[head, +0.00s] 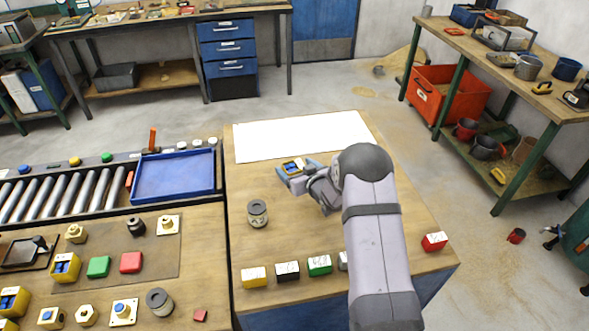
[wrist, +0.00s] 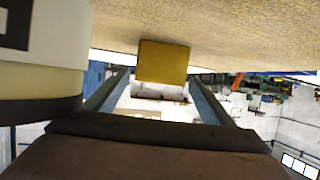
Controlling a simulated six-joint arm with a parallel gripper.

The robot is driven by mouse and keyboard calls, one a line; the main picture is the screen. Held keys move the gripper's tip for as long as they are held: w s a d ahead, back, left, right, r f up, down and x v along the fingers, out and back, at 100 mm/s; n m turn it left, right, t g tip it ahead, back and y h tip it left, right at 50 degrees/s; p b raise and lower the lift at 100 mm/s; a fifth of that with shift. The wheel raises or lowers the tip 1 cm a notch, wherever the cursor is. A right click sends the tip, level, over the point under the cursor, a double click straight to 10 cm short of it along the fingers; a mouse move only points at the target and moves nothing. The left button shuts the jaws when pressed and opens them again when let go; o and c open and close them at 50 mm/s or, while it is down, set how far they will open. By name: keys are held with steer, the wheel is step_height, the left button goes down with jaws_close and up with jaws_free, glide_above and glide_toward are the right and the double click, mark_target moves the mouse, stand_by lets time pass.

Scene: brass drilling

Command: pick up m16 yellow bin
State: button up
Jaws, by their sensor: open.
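My gripper (head: 291,168) is open, low over the right table beside the white sheet. A small yellow piece with some blue shows at its fingertips in the head view. In the wrist view, a plain yellow block (wrist: 163,62) appears between the spread fingers (wrist: 155,95), against the tan surface at the top; I cannot tell whether they touch it. A yellow box with a white face (head: 254,277) stands at the near left of the right table, well apart from my gripper. No M16 marking is readable, so which is the M16 yellow bin is unclear.
Black (head: 287,271), green (head: 319,265) and red (head: 434,241) boxes stand along the table's near side; my arm partly hides another. A grey canister (head: 257,213) stands left of my arm. The white sheet (head: 270,139) lies behind. A blue tray (head: 174,174) is left.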

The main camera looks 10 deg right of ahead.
steer(key=shift+x, duration=0.95)
steer(key=c, duration=1.2)
steer(key=shift+r, duration=0.1)
steer(key=shift+r+b, duration=1.15)
steer(key=shift+r, duration=3.8)
